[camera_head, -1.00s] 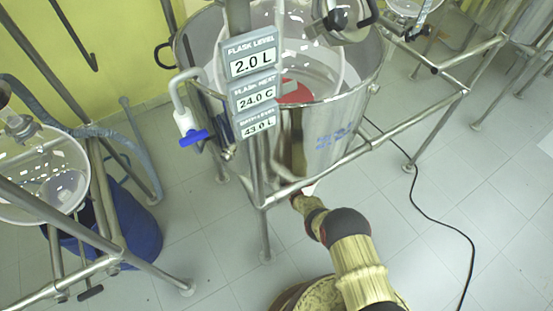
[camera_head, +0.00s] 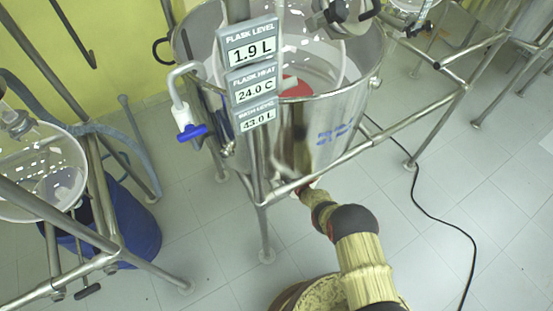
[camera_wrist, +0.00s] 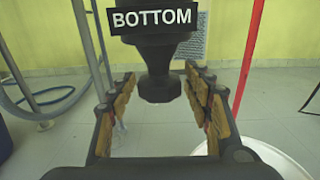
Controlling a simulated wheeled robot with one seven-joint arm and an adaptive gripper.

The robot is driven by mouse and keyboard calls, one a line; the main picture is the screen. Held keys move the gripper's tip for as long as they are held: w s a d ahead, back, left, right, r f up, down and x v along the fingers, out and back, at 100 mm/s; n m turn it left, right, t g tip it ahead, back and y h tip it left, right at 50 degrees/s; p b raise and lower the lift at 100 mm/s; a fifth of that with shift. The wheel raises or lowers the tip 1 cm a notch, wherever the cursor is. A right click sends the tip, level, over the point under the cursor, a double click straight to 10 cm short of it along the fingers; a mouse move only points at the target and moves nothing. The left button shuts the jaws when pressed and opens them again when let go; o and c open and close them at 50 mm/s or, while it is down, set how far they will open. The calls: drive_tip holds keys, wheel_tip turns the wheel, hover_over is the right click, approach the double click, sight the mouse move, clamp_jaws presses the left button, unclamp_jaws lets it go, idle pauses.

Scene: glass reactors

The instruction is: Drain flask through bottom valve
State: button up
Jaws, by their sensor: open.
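The clear glass flask (camera_head: 335,62) hangs inside a steel bath pot (camera_head: 345,125), with a red patch visible in it. The flask level display (camera_head: 250,45) reads 1.9 L. My gripper (camera_wrist: 160,84) is open, with one finger on each side of the valve's lower end and visible gaps at both sides. In the head view my arm reaches under the pot's front frame rail, and the gripper itself is hidden there.
Below the level display, the others read 24.0 C (camera_head: 255,83) and 43.0 L (camera_head: 257,114). A blue-handled tap (camera_head: 192,132) is on the pot's left. A second frame with a glass vessel (camera_head: 40,175) and blue bin (camera_head: 135,225) stands left. A black cable (camera_head: 440,220) crosses the floor at right.

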drive_tip(key=shift+f+n+g+y+b, duration=0.15)
drive_tip(key=shift+n+g+y+b, duration=1.35)
drive_tip(key=shift+b, duration=0.75)
drive_tip(key=shift+f+n+g+y+b, duration=0.1)
drive_tip(key=shift+n+g+y+b, duration=1.15)
drive_tip(key=shift+g+b, duration=0.7)
drive_tip(key=shift+r+n+g+y, duration=0.25)
drive_tip(key=shift+n+g+y, duration=0.1)
drive_tip(key=shift+n+g, duration=0.25)
drive_tip(key=shift+c, duration=0.4)
drive_tip(key=c, duration=0.7)
drive_tip(key=shift+c, duration=0.9)
drive_tip(key=shift+p, duration=0.45)
